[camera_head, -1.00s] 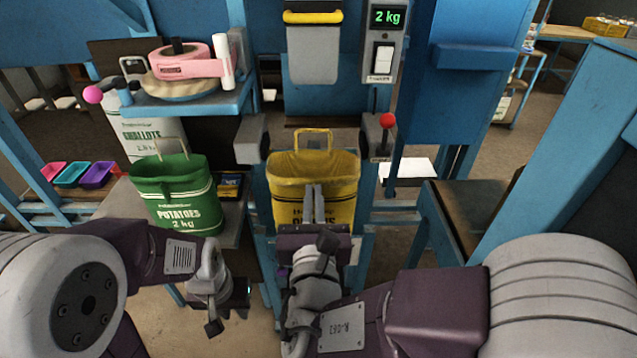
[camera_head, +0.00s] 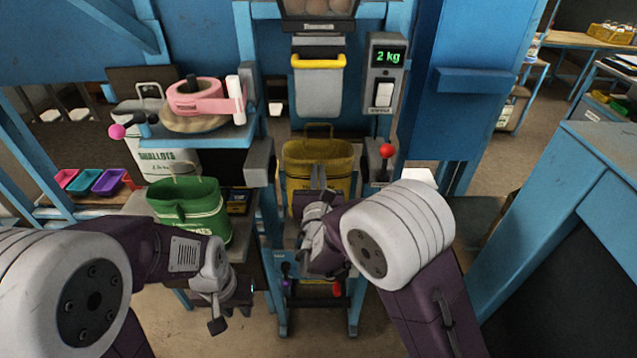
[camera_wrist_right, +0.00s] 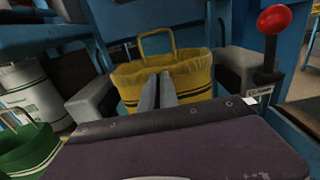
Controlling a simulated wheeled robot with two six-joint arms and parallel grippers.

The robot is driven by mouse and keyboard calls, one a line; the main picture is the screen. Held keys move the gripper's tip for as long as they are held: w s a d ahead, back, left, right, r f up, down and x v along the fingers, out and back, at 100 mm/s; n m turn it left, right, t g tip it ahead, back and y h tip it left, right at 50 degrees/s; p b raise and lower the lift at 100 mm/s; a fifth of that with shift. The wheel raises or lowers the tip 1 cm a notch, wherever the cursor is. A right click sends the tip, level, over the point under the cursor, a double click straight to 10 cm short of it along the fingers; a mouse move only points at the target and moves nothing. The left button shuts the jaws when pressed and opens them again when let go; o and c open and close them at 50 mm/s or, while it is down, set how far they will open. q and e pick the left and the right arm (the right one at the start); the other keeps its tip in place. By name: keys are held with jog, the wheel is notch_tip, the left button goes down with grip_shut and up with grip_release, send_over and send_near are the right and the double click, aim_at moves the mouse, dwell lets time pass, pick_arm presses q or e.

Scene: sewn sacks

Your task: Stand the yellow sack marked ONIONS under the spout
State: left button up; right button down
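The yellow sack (camera_head: 298,180) stands upright and open-topped, its handle loop raised, between two grey side clamps. It is below the grey spout (camera_head: 318,90) with the yellow lip. My right gripper (camera_head: 318,178) is at its front, and the arm hides the lower front and marking. In the right wrist view, the yellow sack (camera_wrist_right: 192,82) is straight ahead. The two fingers of the right gripper (camera_wrist_right: 158,88) are close together at its front rim and look shut on the front wall. My left gripper (camera_head: 228,298) hangs low at the left, away from the sack; its fingers are unclear.
A green sack (camera_head: 190,215) stands left on a ledge, with a white SHALLOTS sack (camera_head: 165,165) behind. A red-knobbed lever (camera_head: 386,151) is right of the yellow sack. The display (camera_head: 388,57) reads 2 kg.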

notch_tip(320, 180, down, 4)
jog(key=shift+r, duration=0.2)
jog(key=shift+s+f, duration=0.1)
jog(key=shift+f, duration=0.1)
jog(key=c, duration=1.6)
grip_release()
jog(key=shift+r, duration=0.15)
